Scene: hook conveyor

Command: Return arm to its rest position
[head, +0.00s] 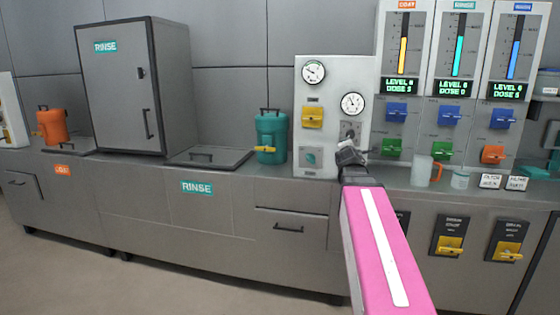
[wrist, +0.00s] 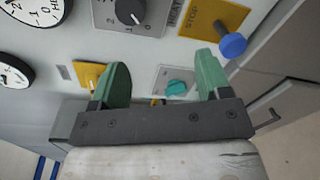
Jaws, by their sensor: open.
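My arm reaches from the bottom right of the head view, with a pink link. My gripper (head: 350,154) is in front of the white gauge panel (head: 319,91), near its lower right. In the wrist view my gripper (wrist: 163,75) has its two green fingers wide apart. No object is held between them. A teal knob (wrist: 178,88) on the panel shows in the gap behind the fingers. I cannot tell whether the fingers touch the panel.
The counter holds a teal canister (head: 270,138), an orange canister (head: 52,126) and a grey RINSE cabinet (head: 125,90). To the right of my gripper are dispensers with colored levers (head: 397,112), a clear mug (head: 421,172) and a small jar (head: 460,180). Open floor (head: 150,275) lies at lower left.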

